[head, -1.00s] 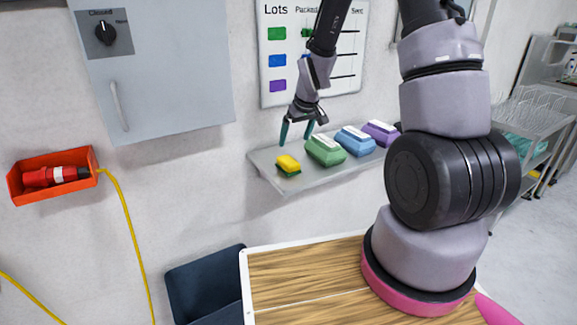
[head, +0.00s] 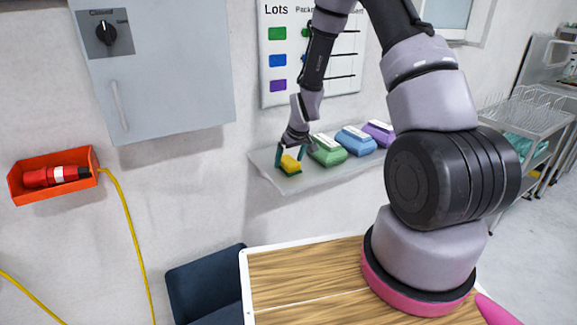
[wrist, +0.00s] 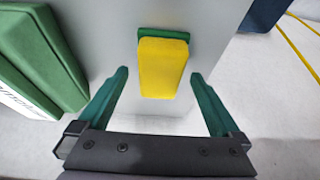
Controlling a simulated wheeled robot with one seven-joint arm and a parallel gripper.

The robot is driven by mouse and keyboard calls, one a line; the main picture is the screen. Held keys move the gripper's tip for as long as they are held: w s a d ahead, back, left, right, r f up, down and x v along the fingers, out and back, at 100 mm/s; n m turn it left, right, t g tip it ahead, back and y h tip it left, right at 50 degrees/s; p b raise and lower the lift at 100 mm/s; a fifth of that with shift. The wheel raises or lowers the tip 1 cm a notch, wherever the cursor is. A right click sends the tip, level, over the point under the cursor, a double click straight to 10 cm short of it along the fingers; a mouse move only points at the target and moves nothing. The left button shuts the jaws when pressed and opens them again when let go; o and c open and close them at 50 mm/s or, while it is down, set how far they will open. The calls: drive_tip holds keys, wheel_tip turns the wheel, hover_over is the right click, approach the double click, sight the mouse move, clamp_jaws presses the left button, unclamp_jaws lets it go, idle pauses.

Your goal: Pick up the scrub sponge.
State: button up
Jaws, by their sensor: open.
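The scrub sponge (head: 290,165) is yellow with a green layer beneath it and lies at the left end of the wall shelf (head: 265,161). My gripper (head: 288,162) is lowered to it with its teal fingers apart. In the wrist view, the sponge (wrist: 163,68) lies ahead, between the lines of the two open fingers (wrist: 160,92). Gaps show on both sides, so neither finger appears to touch it. The gripper holds nothing.
A green packet (head: 327,151) lies just right of the sponge, close to one finger; it also shows in the wrist view (wrist: 45,55). A blue packet (head: 356,141) and a purple packet (head: 379,131) follow. A grey cabinet (head: 160,80) hangs to the left.

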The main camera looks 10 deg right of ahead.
sight(290, 160)
drive_tip(key=c, duration=1.5)
drive_tip(key=shift+o, duration=0.2)
drive_tip(key=shift+r, duration=0.1)
wheel_tip(290, 160, up, 10)
